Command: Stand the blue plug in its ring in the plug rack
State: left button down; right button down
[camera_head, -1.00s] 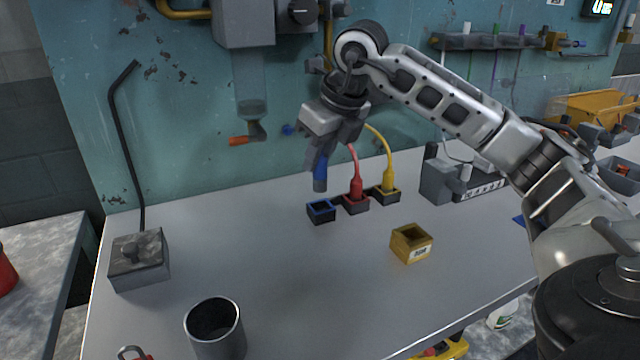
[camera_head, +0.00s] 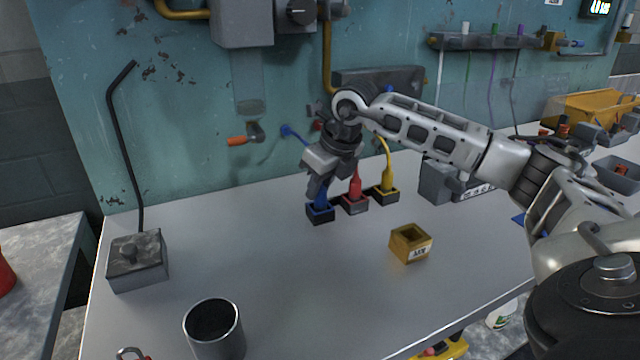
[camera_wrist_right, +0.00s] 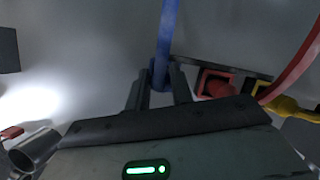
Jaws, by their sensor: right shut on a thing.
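My right gripper (camera_head: 318,190) is shut on the blue plug (camera_head: 321,203) at the back of the bench. The plug is upright, and its lower end is at the blue-rimmed ring (camera_head: 320,216) of the plug rack; how deep it sits inside is hard to tell. In the right wrist view the blue plug (camera_wrist_right: 159,72) is between the two fingers (camera_wrist_right: 160,92), with its blue cable running up the picture. The rack's other rings hold a red plug (camera_head: 355,187) and a yellow plug (camera_head: 388,181). My left gripper is not in view.
A yellow open box (camera_head: 410,243) stands in front of the rack. A metal cup (camera_head: 214,330) is at the front left, and a grey block with a bent black rod (camera_head: 138,262) is at the left.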

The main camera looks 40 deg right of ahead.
jog(key=c, duration=1.6)
grip_release()
jog(key=shift+f, duration=0.15)
jog(key=shift+c, duration=0.2)
jog(key=o, duration=0.4)
jog(key=shift+r, duration=0.3)
jog(key=shift+s+r, duration=0.1)
jog(key=shift+r, duration=0.2)
jog(key=v, duration=1.1)
jog(key=shift+p, duration=0.4)
jog(key=shift+r, duration=0.1)
